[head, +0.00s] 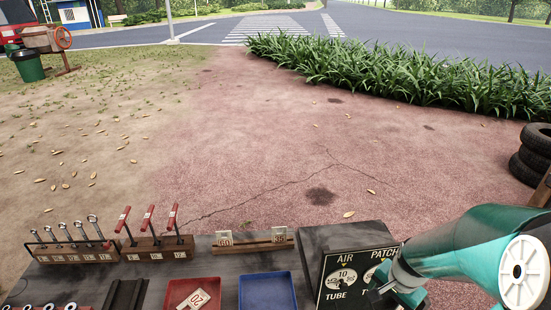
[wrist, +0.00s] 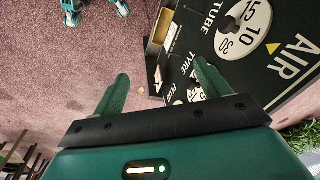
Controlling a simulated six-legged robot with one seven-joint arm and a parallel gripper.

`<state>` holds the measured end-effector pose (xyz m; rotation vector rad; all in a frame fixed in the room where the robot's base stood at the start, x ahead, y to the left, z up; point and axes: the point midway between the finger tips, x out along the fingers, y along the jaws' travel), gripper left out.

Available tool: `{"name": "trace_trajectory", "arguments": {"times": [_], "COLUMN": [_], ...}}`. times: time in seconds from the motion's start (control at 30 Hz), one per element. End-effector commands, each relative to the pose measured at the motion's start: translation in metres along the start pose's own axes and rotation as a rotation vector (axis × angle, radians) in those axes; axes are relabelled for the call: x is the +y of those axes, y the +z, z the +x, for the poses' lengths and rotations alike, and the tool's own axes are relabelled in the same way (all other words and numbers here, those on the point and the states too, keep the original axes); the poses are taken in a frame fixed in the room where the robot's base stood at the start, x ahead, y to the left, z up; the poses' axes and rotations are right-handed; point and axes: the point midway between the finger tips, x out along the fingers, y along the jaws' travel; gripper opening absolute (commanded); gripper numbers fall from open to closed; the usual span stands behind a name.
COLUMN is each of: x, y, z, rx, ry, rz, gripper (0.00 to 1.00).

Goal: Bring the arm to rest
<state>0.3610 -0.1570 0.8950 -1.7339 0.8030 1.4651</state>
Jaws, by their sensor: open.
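My arm comes in from the lower right of the head view, over the right end of the dark cart top (head: 225,264). My gripper (wrist: 160,88) shows in the wrist view with its two green fingers wide apart and nothing between them. In the head view the arm's end is beside the black dial panel (head: 336,296), partly covering its right side. The panel reads AIR, PATCH and TUBE. In the wrist view the panel (wrist: 290,88) lies beyond the fingers, with a white dial (wrist: 243,28) marked 15, 10 and 30; I cannot tell whether the right finger touches it.
A red tray (head: 176,290) holding a numbered card (head: 196,299) and a blue tray (head: 267,290) sit on the cart. Behind them are a wooden rail (head: 254,246) with two cards, red-handled levers (head: 148,218) and ringed rods (head: 72,230). Tyres (head: 533,160) stand at right. Ground beyond is open.

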Motion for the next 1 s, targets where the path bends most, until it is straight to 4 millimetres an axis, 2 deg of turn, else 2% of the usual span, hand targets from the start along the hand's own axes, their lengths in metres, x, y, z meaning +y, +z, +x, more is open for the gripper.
{"name": "trace_trajectory", "arguments": {"times": [0.03, 0.3, 0.43, 0.6, 0.7, 0.8, 1.0], "x": [-0.011, -0.048, -0.058, -0.061, -0.058, -0.055, -0.053], "y": [0.006, 0.049, 0.077, 0.116, 0.134, 0.146, 0.151], "z": [-0.019, -0.104, -0.144, -0.19, -0.209, -0.22, -0.225], "rx": [0.031, 0.15, 0.201, 0.259, 0.281, 0.293, 0.297], "ry": [0.004, -0.007, -0.037, -0.1, -0.136, -0.162, -0.174], "rz": [-0.077, -0.431, -0.594, -0.796, -0.892, -0.953, -0.983], "gripper": [0.76, 0.76, 0.76, 0.76, 0.76, 0.76, 0.76]}}
